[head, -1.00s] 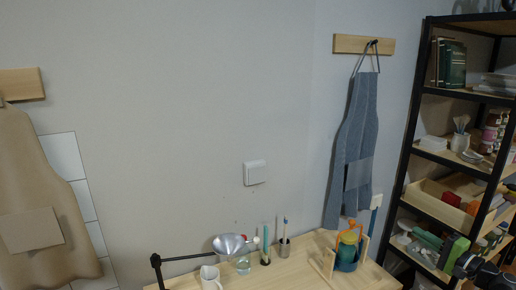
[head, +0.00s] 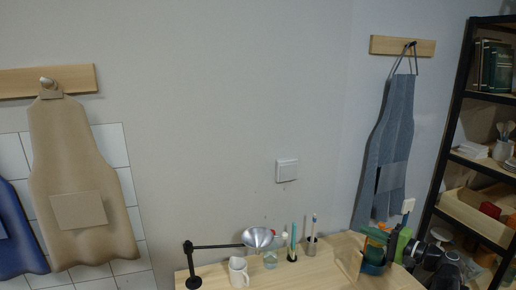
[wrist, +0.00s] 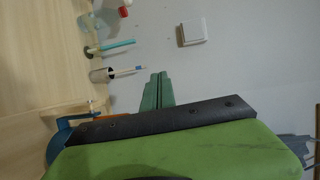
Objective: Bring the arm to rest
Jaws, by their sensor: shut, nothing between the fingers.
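My gripper (head: 368,233) shows at the lower right in the head view, with green fingers and a green body at the end of my black arm. It overlaps the teal pot (head: 374,268) in the picture; I cannot tell how far apart they are. In the wrist view the two green fingers (wrist: 158,77) lie together, with nothing between them. They point toward the wall, beside a small cup with a brush (wrist: 103,75).
Aprons (head: 80,190) hang on the wall. A black-framed shelf (head: 455,130) stands at the right.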

